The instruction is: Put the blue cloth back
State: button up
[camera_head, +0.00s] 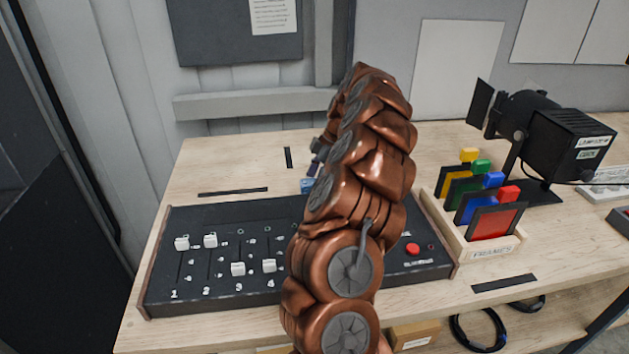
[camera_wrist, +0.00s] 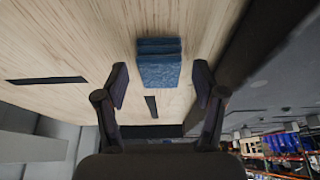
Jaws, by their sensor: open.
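The blue cloth (camera_wrist: 158,66) is folded into a small layered stack and lies on the wooden tabletop in the wrist view. In the head view only a small blue patch of it (camera_head: 307,186) shows beside my arm, behind the black control desk. My gripper (camera_wrist: 160,82) is open and empty, with its two fingers apart. In the wrist picture the cloth appears between and slightly beyond the fingertips; I cannot tell the exact height gap. My copper arm hides most of the gripper and much of the cloth in the head view.
The slider desk (camera_head: 215,260) fills the table front. A wooden holder (camera_head: 490,250) with coloured framed filters stands right of it, and a black lamp (camera_head: 545,135) behind that. Black tape strips (camera_head: 232,192) mark the tabletop. The back left tabletop is mostly clear.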

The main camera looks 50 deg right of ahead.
jog(key=v, duration=1.1)
jog(key=shift+r, duration=0.15)
jog(key=shift+s, duration=0.1)
dwell(0.3)
jog(key=s+a+r+m+g, duration=0.1)
jog(key=a+r, duration=0.1)
jog(key=a, duration=1.4)
jog(key=s+a+r+m+g, duration=0.1)
jog(key=a+r+m+g, duration=0.1)
jog(key=a, duration=1.4)
jog(key=s+a+f+m+h, duration=0.1)
jog(key=s+a+f+m, duration=0.1)
jog(key=s+a, duration=0.3)
jog(key=s+a+f+m+h, duration=0.1)
jog(key=s+a+f, duration=0.25)
jog(key=s, duration=0.35)
jog(key=s+f+m+g+h, duration=0.1)
jog(key=s+f+m, duration=0.3)
jog(key=s, duration=0.9)
jog(key=shift+a+f+m+h, duration=0.3)
jog(key=shift+a+f, duration=0.1)
jog(key=shift+f, duration=0.55)
